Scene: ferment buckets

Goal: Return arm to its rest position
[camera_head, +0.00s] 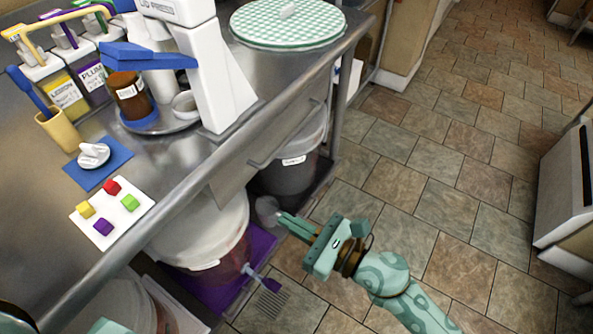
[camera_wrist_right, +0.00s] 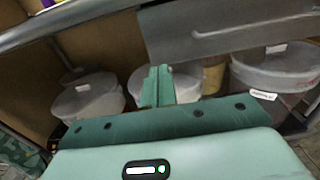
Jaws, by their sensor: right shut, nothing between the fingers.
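My right gripper (camera_head: 284,218) reaches in from the lower right, over the floor in front of the bench. Its two teal fingers are closed together with nothing between them. They point left, toward the white-lidded bucket (camera_head: 205,232) under the bench, and appear apart from it. A small greyish round thing (camera_head: 267,209) shows just beyond the fingertips; I cannot tell what it is. In the right wrist view the shut fingers (camera_wrist_right: 157,86) stand in front of several lidded buckets. Only a teal bit of my left side shows at the bottom edge; the left gripper is out of frame.
A steel bench (camera_head: 165,195) fills the left, holding bottles, a white press (camera_head: 215,70) and a card of coloured cubes (camera_head: 108,212). A dark bucket (camera_head: 288,165) stands below it. A purple mat (camera_head: 215,290) lies under the nearer bucket. Tiled floor (camera_head: 430,170) at right is clear.

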